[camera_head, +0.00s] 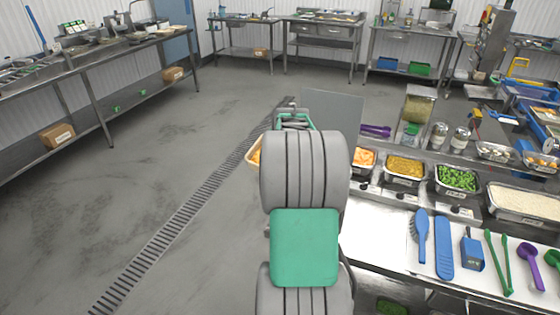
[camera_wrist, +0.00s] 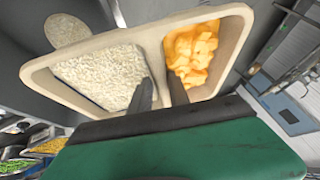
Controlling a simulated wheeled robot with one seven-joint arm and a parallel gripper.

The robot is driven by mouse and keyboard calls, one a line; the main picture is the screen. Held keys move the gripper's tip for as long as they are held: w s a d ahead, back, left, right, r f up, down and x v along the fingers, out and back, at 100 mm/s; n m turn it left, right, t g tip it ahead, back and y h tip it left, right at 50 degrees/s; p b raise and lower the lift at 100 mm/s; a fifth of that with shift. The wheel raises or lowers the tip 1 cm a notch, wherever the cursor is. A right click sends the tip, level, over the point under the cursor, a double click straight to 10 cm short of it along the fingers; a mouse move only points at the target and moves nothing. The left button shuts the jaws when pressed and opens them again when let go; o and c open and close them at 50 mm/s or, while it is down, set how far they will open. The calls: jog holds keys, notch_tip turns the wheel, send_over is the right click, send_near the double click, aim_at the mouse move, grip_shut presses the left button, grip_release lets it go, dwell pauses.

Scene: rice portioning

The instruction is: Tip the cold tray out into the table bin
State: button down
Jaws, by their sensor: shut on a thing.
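A beige two-compartment tray (camera_wrist: 110,42) fills the upper part of the wrist view. White rice lies in its larger left compartment and orange cubes in the smaller right one. My gripper (camera_wrist: 159,84) is shut on the tray, its dark fingers on either side of the divider. In the head view only a sliver of the tray (camera_head: 253,157) shows to the left of my arm, which hides the rest. The tray appears raised and clear of the counter. I cannot pick out the table bin for certain in either view.
The steel counter (camera_head: 375,240) at right holds metal pans of orange pieces, yellow food, greens (camera_head: 457,179) and rice (camera_head: 525,203). Blue, green and purple utensils lie at its front. A pale round, grainy thing (camera_wrist: 67,30) shows beyond the tray. Open floor (camera_head: 190,130) lies at left.

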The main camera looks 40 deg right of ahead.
jog(key=r+t, duration=0.2)
jog(key=s+r+m+y, duration=0.1)
jog(key=shift+d+r+t, duration=0.25)
jog(key=shift+t, duration=0.15)
jog(key=s+d+r+m+t+b, duration=0.4)
jog(key=s+r+m+t+b, duration=0.1)
jog(key=s+t+b, duration=0.3)
jog(key=s+r+t, duration=0.1)
jog(key=t, duration=0.1)
jog(key=shift+s+r+t+y, duration=0.25)
jog(key=shift+r+t+y, duration=0.05)
jog(key=shift+r+y, duration=0.1)
jog(key=b, duration=0.4)
jog(key=shift+s+d, duration=0.15)
jog(key=shift+s, duration=0.15)
jog(key=shift+s+r+t+b, duration=0.1)
jog(key=shift+r+t+b, duration=0.2)
jog(key=shift+b, duration=0.25)
dwell(1.1)
